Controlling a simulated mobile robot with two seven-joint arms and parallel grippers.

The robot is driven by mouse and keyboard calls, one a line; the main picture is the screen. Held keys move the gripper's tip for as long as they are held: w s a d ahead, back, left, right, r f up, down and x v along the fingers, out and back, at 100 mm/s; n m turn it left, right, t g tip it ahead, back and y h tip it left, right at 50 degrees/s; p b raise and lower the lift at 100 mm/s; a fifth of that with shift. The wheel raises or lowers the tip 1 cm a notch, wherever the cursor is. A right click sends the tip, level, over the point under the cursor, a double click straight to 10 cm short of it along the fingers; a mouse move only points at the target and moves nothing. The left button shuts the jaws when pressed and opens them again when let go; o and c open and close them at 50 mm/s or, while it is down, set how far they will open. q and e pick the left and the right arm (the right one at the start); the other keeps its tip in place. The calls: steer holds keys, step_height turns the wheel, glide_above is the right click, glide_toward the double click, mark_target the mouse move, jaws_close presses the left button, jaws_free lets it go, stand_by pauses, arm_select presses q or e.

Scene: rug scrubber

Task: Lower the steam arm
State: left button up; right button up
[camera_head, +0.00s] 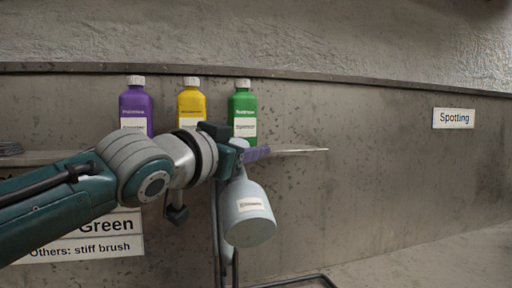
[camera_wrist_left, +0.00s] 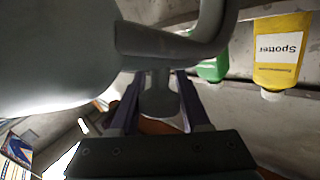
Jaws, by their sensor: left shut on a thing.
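My left gripper (camera_head: 256,153) is shut on a grey part of what appears to be the steam arm. In the left wrist view, the two fingers of the gripper (camera_wrist_left: 158,100) stand on either side of a short grey knob (camera_wrist_left: 160,98). A curved grey piece (camera_wrist_left: 212,25) and a large rounded grey body (camera_wrist_left: 55,55) show beside it. In the head view, a pale grey-blue tapered head (camera_head: 248,215) with a small label hangs tilted below the gripper, near a thin dark stand (camera_head: 222,240). The gripper hides much of the join. My right gripper is not in view.
Purple (camera_head: 136,108), yellow (camera_head: 190,108) and green (camera_head: 242,108) bottles stand behind my left wrist, on a wall shelf (camera_head: 40,157). A sign (camera_head: 85,248) is partly behind my arm. A "Spotting" sign (camera_head: 453,118) is on the right wall. Room at right looks clear.

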arm_select(q)
jaws_close()
stand_by(0.8)
